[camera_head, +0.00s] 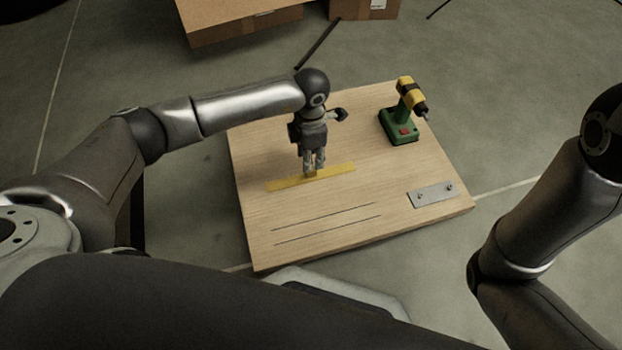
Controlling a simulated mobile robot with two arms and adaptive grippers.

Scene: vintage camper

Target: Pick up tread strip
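The tread strip (336,171) is a long, thin yellow piece at the middle left of the wooden board (400,228). It runs nearly level across the picture. My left gripper (314,172) points down at the middle of the strip, and its fingertips are at the strip, partly covering it. The fingers look close together around a small raised yellow part. I cannot tell whether they are gripping it or whether the strip is off the board. My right arm is at the right edge, and its gripper is out of view.
A green and yellow drill (402,124) stands at the board's back right. A grey metal plate (433,194) with two studs lies at the right front. Two dark parallel lines mark the board's front. Cardboard boxes (240,28) are on the floor behind.

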